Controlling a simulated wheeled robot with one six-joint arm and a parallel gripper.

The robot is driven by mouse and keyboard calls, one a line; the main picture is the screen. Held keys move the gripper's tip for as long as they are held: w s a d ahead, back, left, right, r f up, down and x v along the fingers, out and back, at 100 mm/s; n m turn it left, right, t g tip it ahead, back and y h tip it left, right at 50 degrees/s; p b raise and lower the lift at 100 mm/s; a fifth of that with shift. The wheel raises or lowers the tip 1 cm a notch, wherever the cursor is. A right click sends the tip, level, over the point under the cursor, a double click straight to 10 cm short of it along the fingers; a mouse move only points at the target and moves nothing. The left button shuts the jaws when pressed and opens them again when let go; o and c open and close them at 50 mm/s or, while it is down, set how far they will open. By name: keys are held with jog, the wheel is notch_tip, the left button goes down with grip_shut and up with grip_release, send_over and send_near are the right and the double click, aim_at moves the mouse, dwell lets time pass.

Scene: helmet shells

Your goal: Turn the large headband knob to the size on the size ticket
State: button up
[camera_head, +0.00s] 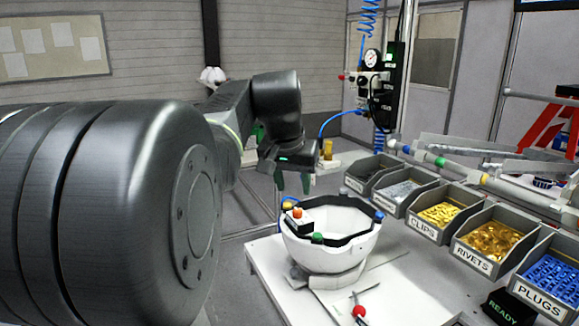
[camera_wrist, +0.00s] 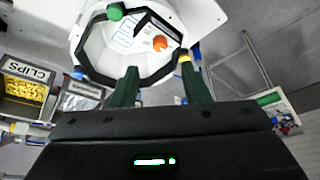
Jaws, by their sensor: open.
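A white helmet shell (camera_head: 325,258) sits open side up on a round white stand (camera_head: 328,281). A black headband (camera_head: 345,238) runs around inside its rim. Green (camera_head: 317,238), blue (camera_head: 379,216) and yellow (camera_head: 288,206) pieces sit around the rim. A white ticket with blue lines (camera_wrist: 129,36) shows inside the shell, too small to read. My gripper (camera_head: 293,186) is open and empty, above the shell's left rear edge, with green fingers pointing down.
Grey bins of clips (camera_head: 437,216), rivets (camera_head: 491,241) and plugs (camera_head: 550,278) line the right side. A red-tipped tool (camera_head: 359,312) lies at the white table's (camera_head: 395,290) front. A blue hose (camera_head: 340,119) hangs behind. The air above the shell is clear.

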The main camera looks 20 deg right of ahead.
aim_at(297, 210)
jog(key=v, duration=0.5)
jog(key=shift+s+r, duration=0.1)
jog(key=shift+r, duration=0.25)
jog(key=x, duration=1.4)
jog(key=shift+a, duration=0.15)
